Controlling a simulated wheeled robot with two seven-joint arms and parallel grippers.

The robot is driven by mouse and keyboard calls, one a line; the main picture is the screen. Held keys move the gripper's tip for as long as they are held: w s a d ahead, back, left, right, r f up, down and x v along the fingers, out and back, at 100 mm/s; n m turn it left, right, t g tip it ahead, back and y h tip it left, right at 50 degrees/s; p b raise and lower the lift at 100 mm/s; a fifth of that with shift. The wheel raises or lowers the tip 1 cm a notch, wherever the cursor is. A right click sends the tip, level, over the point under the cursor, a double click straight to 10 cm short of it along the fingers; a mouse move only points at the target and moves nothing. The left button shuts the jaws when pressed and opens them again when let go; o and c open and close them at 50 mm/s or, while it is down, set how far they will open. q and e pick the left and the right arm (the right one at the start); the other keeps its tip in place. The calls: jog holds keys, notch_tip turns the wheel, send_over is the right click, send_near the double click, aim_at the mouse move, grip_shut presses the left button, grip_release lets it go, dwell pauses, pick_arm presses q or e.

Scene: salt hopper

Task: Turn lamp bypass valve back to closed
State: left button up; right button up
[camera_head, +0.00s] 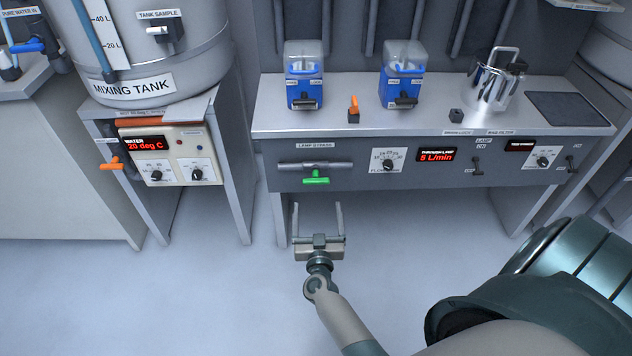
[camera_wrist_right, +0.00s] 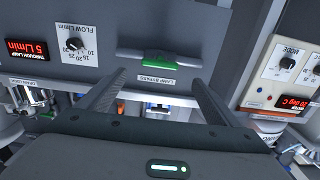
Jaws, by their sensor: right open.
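The lamp bypass valve has a green handle (camera_head: 316,180) on a short grey pipe (camera_head: 300,166) on the bench's front panel, under the "LAMP BYPASS" label. The handle's bar lies sideways, roughly along the pipe. In the right wrist view, which is upside down, the green handle (camera_wrist_right: 160,58) lies between and beyond the fingertips. My right gripper (camera_head: 318,207) is open and empty, just below and in front of the handle, its fingers pointing at the panel. It also shows in the right wrist view (camera_wrist_right: 160,80). No contact with the handle shows. My left gripper is not in view.
Right of the valve are a flow knob (camera_head: 389,165), a red "5 L/min" display (camera_head: 436,155) and small switches. Two blue pumps (camera_head: 305,90) and a steel filter pot (camera_head: 494,82) stand on the bench. The mixing tank stand (camera_head: 232,170) is left. Floor in front is clear.

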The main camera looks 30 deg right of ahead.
aim_at(316, 184)
jog(key=b+x, duration=0.1)
jog(key=x, duration=0.9)
jog(key=shift+w, duration=0.15)
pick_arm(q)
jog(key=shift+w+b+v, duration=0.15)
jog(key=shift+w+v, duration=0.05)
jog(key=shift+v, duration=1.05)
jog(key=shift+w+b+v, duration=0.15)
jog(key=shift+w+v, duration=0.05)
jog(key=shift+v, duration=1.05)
pick_arm(e)
jog(key=shift+x, duration=0.9)
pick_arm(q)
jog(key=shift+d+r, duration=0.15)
pick_arm(e)
jog(key=shift+c, duration=0.3)
jog(key=c, duration=1)
